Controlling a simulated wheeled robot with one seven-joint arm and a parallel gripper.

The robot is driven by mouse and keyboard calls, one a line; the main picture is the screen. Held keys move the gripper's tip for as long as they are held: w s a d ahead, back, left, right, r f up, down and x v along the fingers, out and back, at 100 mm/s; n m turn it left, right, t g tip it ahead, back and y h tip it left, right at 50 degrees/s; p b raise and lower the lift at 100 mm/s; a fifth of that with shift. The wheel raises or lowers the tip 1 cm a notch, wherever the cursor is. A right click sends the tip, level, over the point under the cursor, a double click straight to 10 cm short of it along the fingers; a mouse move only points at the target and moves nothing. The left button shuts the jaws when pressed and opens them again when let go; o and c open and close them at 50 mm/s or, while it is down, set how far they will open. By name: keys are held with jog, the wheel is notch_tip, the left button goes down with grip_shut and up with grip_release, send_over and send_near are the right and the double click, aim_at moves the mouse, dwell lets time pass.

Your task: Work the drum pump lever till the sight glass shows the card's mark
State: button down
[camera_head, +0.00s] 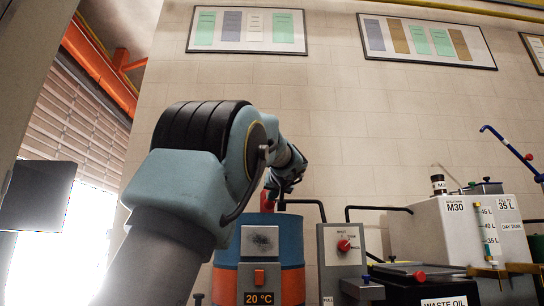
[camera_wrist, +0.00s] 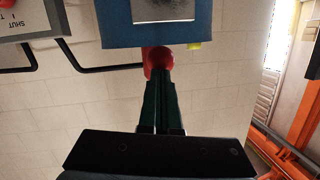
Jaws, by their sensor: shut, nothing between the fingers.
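A blue drum (camera_head: 290,236) with an orange band stands below my arm. My gripper (camera_head: 284,188) is shut and empty above its top. A red part (camera_head: 268,201) shows beside the fingers; in the wrist view, a red rounded knob (camera_wrist: 157,58) lies right at the fingertips. I cannot tell whether they touch. My arm hides much of the pump and lever. The white day tank (camera_head: 458,226) at right carries a sight glass (camera_head: 488,232) with litre marks. A card (camera_head: 506,204) reads 35 L. The level in the glass is too small to read surely.
A grey selector box (camera_head: 342,258) with a red knob stands right of the drum, with black pipes around it. A waste oil container (camera_head: 420,288) stands at front right. A blue bar (camera_head: 505,141) with a red knob rises at far right. Open wall lies behind my arm.

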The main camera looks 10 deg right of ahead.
jog(key=s+r+b, duration=0.2)
jog(key=s, duration=0.8)
jog(key=shift+s+a, duration=0.25)
jog(key=shift+s, duration=0.05)
